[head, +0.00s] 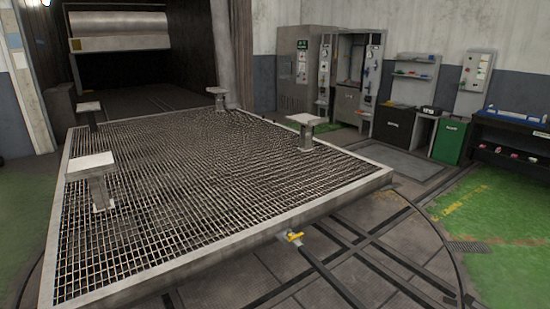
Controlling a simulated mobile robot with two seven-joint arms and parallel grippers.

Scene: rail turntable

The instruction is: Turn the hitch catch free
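A small yellow catch (295,237) shows at the front edge of the grated platform (200,255), just right of the picture's middle. It sits at the platform's rim, above a dark bar that runs down toward the lower right. It is too small to tell its exact turn position. Neither of my grippers is in view.
The platform carries several posts with flat tops, one of them at the right (306,120). Rails (385,250) cross the dark floor in front. Cabinets (305,70), a green bin (449,141) and a dark shelf (512,140) line the back wall. Green floor (495,205) lies clear at right.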

